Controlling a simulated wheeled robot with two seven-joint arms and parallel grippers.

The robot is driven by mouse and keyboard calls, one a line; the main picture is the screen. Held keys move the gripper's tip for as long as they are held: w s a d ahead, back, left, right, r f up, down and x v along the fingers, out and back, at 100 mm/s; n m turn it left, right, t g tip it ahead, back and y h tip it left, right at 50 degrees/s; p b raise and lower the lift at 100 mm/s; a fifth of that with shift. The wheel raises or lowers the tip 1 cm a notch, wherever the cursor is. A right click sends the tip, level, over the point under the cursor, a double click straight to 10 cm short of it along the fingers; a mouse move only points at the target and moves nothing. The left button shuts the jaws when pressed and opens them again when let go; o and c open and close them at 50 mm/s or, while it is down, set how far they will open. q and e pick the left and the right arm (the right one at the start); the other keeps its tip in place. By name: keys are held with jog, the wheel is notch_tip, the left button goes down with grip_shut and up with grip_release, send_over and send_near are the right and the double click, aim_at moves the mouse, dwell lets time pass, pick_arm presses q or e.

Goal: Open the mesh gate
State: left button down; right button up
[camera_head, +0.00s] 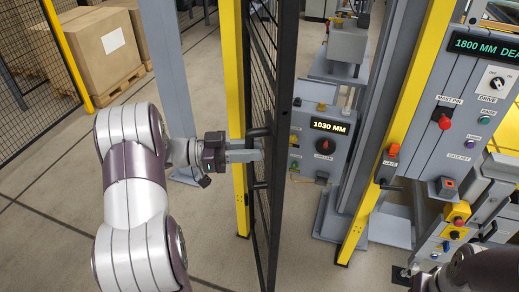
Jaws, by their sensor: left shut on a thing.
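The mesh gate (284,120) is a dark frame with black wire mesh, seen almost edge-on in the middle of the head view. A black handle (258,132) stands out from its left side. My left gripper (246,150) reaches in from the left and is shut on the handle. The fingertips partly hide the handle. A yellow post (233,80) stands just left of the gate, behind my gripper. Part of my right arm shows at the lower right corner, but I cannot make out its gripper.
Right of the gate stands a grey control box (310,150) reading 1030 MM. Further right are another yellow post (395,130) and a control panel (470,100) with buttons. Cardboard boxes on a pallet (120,88) stand behind a mesh fence (25,60). Floor at lower left is clear.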

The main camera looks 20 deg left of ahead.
pick_arm(q)
jog(key=shift+v, duration=1.15)
pick_arm(e)
jog(key=shift+s+a, duration=0.35)
jog(key=shift+a, duration=0.05)
pick_arm(q)
jog(key=shift+d, duration=0.1)
pick_arm(e)
jog(key=shift+d, duration=0.1)
pick_arm(q)
jog(key=c, duration=1.1)
grip_release()
jog(key=b+v, duration=0.4)
jog(key=v, duration=0.8)
jog(key=shift+a+b, duration=0.35)
jog(key=shift+b, duration=0.05)
pick_arm(e)
jog(key=shift+f, duration=2.35)
pick_arm(q)
jog(key=shift+s, duration=0.1)
